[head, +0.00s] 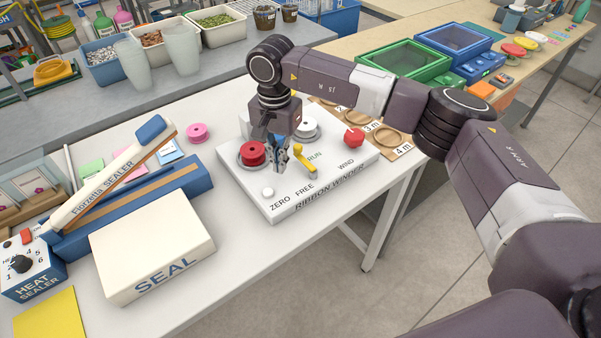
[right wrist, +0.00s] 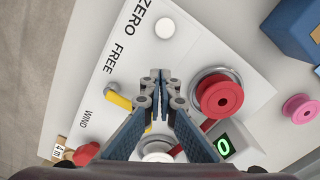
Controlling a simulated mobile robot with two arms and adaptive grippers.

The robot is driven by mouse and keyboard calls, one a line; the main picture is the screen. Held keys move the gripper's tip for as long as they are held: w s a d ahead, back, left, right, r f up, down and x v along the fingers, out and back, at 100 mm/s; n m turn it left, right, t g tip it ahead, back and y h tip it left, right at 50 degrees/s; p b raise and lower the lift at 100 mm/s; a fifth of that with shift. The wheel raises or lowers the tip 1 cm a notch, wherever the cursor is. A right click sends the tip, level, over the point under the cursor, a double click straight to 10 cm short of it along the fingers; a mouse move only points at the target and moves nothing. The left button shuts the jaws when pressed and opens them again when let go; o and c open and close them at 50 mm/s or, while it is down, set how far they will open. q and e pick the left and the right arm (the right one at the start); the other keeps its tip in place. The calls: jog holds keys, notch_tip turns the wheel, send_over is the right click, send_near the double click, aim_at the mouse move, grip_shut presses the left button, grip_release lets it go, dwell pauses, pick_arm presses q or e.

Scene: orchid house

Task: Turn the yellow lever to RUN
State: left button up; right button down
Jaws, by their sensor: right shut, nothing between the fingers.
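The white ribbon winder (head: 250,185) stands on the table. Its yellow lever (head: 304,160) shows between the FREE and RUN labels; I cannot tell exactly which one it points to. My right gripper (head: 280,161) is shut and empty, just left of the lever and low over the winder. In the right wrist view my shut fingertips (right wrist: 160,76) are over the panel, and the lever (right wrist: 119,99) lies left of them, partly hidden by a finger. I cannot tell whether they touch. The RUN label is hidden there. My left gripper is not in view.
A red spool (head: 252,153), a white spool (head: 308,127), a red knob (head: 354,137) and a white button (head: 268,192) surround the lever. A green display (right wrist: 224,146) reads 0. The heat sealer (head: 150,250) stands left of the winder.

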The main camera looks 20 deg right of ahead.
notch_tip(320, 180, up, 8)
jog(key=p, duration=0.3)
jog(key=shift+p, duration=0.4)
dwell(0.4)
